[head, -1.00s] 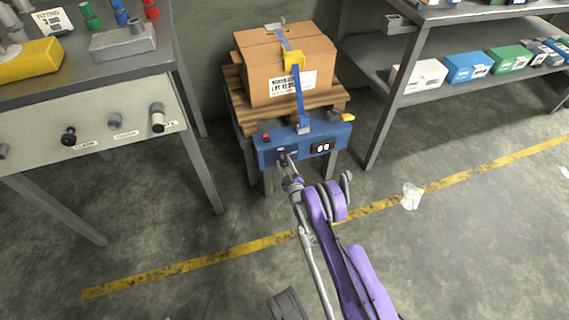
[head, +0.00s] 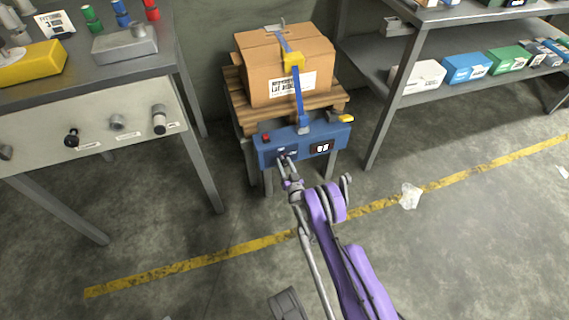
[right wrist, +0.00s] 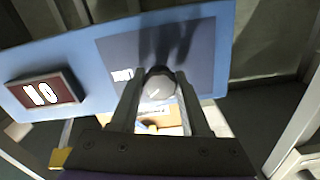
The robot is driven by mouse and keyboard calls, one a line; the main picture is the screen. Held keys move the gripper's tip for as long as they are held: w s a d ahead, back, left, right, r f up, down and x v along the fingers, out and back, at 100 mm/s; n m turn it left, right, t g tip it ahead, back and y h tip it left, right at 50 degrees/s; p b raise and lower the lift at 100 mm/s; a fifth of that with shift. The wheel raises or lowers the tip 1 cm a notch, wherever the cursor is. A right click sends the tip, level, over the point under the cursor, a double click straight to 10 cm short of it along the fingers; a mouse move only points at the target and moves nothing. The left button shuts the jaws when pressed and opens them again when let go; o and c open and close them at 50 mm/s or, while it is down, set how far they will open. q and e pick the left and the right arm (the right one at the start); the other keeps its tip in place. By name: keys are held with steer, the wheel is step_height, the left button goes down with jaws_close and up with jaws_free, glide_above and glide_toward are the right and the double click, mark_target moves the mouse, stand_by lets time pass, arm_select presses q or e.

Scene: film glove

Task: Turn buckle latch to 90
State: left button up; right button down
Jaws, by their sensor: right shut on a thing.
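A blue control box (head: 330,137) with a dark digit display (head: 322,147) stands at the front of the pallet stand. A blue strap (head: 298,95) runs from it over a cardboard box (head: 262,75), through a yellow buckle (head: 293,62). My right gripper (head: 286,162) is at the box's front face, left of the display. In the right wrist view, my right gripper (right wrist: 160,88) is shut on a round grey knob (right wrist: 157,86) on the blue panel (right wrist: 215,45). The display (right wrist: 42,92) shows there too, its digits unclear. My left gripper is not in view.
A red button (head: 266,138) and a yellow handle (head: 345,118) sit on the control box. A workbench (head: 95,72) stands left, a shelf (head: 440,75) with small boxes right.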

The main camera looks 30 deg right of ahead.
steer(key=m, duration=0.3)
steer(key=shift+m, duration=0.3)
steer(key=shift+m+p, duration=0.35)
steer(key=shift+m, duration=1.45)
steer(key=shift+c, duration=1.9)
jaws_free()
steer(key=shift+w, duration=0.1)
